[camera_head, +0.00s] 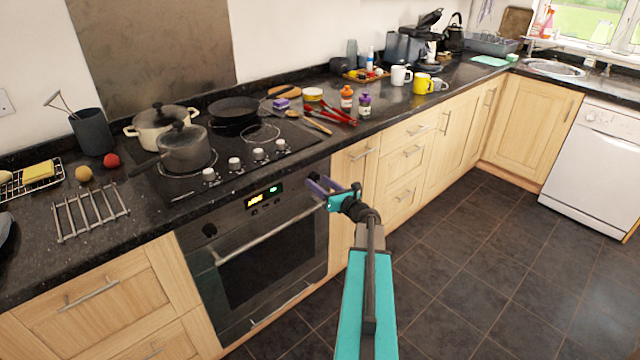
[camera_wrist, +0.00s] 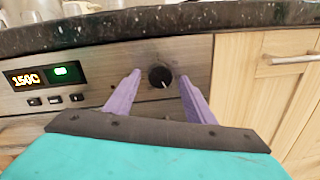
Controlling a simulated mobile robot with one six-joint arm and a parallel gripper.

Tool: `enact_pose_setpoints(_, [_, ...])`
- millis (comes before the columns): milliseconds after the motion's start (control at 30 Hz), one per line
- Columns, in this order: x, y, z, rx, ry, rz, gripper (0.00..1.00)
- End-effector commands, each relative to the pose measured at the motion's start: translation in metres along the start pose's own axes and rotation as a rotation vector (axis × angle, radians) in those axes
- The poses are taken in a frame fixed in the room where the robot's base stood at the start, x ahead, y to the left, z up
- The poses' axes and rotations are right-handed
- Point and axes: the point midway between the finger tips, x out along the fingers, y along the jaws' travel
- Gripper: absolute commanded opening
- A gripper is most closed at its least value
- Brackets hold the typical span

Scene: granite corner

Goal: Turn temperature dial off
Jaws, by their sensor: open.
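The temperature dial (camera_wrist: 160,77) is a round black knob with a pale pointer mark, on the oven's front panel to the right of the display. My gripper (camera_wrist: 160,95) is open, its two purple fingers to the left and right of the dial, with space on both sides. I cannot tell how far the tips are from the panel. In the wrist view the display (camera_wrist: 28,77) appears to read 150C in orange, with a green readout beside it. In the head view my gripper (camera_head: 322,188) is at the panel's right end and hides this dial. The oven (camera_head: 270,265) has its door shut.
Another black knob (camera_head: 209,230) is at the panel's left end. The oven handle (camera_head: 265,238) runs below the panel. The granite worktop edge (camera_wrist: 200,18) overhangs above. Pots (camera_head: 184,150) and a pan (camera_head: 235,110) stand on the hob. The tiled floor (camera_head: 480,260) is clear.

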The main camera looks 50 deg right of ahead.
Motion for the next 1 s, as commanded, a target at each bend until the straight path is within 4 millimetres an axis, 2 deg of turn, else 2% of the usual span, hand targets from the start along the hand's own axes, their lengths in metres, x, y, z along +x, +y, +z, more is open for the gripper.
enact_pose_setpoints(233, [0.0, 0.0001, 0.0001, 0.0, 0.0, 0.0, 0.48])
enact_pose_setpoints(467, [-0.0001, 0.0, 0.0, 0.0, 0.0, 0.0, 0.09])
enact_pose_setpoints(1000, [-0.0003, -0.0007, -0.0027, -0.073, -0.005, 0.001, 0.09])
